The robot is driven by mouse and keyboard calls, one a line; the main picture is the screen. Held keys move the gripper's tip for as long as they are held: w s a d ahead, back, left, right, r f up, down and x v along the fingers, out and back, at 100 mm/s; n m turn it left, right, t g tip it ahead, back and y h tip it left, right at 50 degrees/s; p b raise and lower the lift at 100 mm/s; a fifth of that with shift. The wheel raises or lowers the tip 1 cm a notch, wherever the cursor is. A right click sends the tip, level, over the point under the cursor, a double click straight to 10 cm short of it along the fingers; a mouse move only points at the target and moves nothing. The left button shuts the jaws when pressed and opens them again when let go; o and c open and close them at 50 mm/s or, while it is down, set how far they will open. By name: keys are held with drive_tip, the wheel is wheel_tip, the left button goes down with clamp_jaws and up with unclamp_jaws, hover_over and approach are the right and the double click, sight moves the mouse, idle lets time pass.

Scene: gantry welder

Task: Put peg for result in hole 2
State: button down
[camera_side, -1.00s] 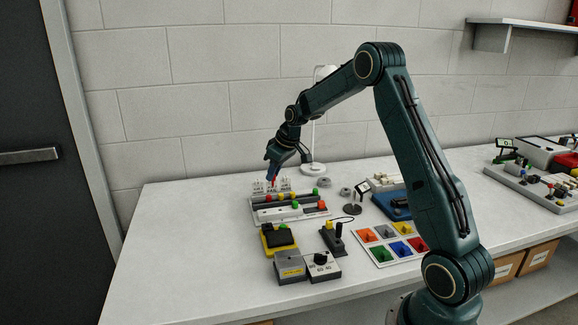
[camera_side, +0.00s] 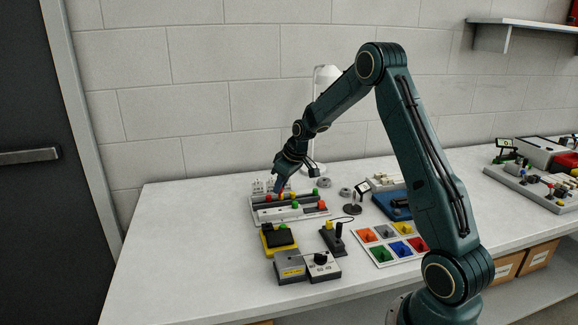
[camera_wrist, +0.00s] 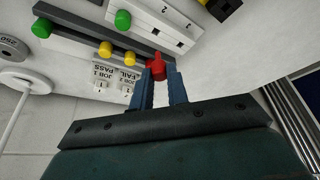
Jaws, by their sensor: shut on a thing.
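A red peg (camera_wrist: 157,66) is between the two blue fingers of my gripper (camera_wrist: 160,76) in the wrist view, and the gripper is shut on it. In the side view my gripper (camera_side: 280,190) is low over the back left part of the peg board (camera_side: 262,216). In the wrist view the board's white strip (camera_wrist: 160,25) carries small dark holes and printed numbers, partly cut off by the top edge. The peg's lower end is hard to make out, so I cannot tell whether it touches the board.
Yellow pegs (camera_wrist: 105,48) and green pegs (camera_wrist: 123,20) stand on the board. Labelled job cards (camera_wrist: 128,76) stand behind it. A lamp (camera_side: 326,75), a yellow-black box (camera_side: 279,239) and a tray of coloured compartments (camera_side: 362,237) are nearby. The table's front left is clear.

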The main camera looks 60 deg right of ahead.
sight(281, 193)
drive_tip(key=shift+f, duration=2)
drive_tip(key=shift+s+f, duration=0.1)
drive_tip(key=shift+f, duration=1.2)
idle(1.1)
drive_tip(key=c, duration=1.3)
unclamp_jaws()
drive_tip(key=shift+a, duration=0.1)
drive_tip(key=shift+r, duration=0.1)
drive_tip(key=v, duration=1.3)
drive_tip(key=shift+r, duration=0.3)
drive_tip(key=shift+r, duration=0.1)
